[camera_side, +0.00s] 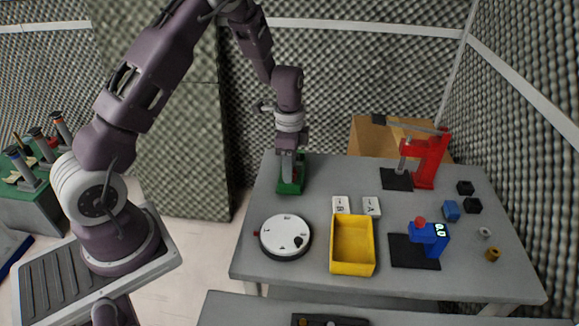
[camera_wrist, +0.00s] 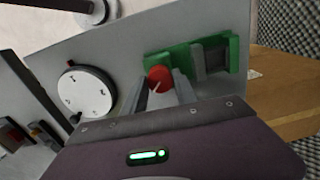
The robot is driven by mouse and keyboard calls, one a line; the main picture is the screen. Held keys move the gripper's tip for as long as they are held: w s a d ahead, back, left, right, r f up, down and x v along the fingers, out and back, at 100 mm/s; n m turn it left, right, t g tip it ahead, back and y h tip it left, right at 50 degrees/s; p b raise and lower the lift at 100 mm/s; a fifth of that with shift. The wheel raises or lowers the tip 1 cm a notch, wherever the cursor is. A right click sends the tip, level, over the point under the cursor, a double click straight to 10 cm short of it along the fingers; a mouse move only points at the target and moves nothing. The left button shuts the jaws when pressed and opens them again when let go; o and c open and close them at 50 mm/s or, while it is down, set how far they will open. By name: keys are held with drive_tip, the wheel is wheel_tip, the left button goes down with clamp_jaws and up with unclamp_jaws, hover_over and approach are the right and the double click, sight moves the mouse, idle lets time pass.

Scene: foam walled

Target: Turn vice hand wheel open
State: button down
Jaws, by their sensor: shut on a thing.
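The green vice (camera_side: 290,187) stands at the back left of the grey table, with my gripper (camera_side: 288,172) directly above it. In the wrist view the vice (camera_wrist: 234,52) shows its green body and grey jaw blocks. The red round hand wheel (camera_wrist: 159,77) is at the near end of the vice. My gripper also shows in the wrist view (camera_wrist: 161,80), with its two fingers on either side of the red wheel, shut on it. In the side view the wheel is hidden by my gripper.
A white round dial (camera_side: 285,236) and a yellow bin (camera_side: 352,246) stand in front. Two white labelled cards (camera_side: 356,206) lie behind the bin. A red press (camera_side: 431,158) and a blue device (camera_side: 429,238) stand to the right, with small blocks (camera_side: 465,188) at the right edge.

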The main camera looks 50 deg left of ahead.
drive_tip(key=n, duration=0.4)
drive_tip(key=shift+n, duration=0.3)
drive_tip(key=n, duration=0.3)
drive_tip(key=shift+n, duration=0.3)
drive_tip(key=n, duration=1.3)
drive_tip(key=shift+n, duration=0.3)
drive_tip(key=n, duration=0.5)
drive_tip(key=shift+w, duration=0.1)
drive_tip(key=shift+n, duration=0.4)
drive_tip(key=c, duration=1)
unclamp_jaws()
drive_tip(key=shift+o, duration=0.2)
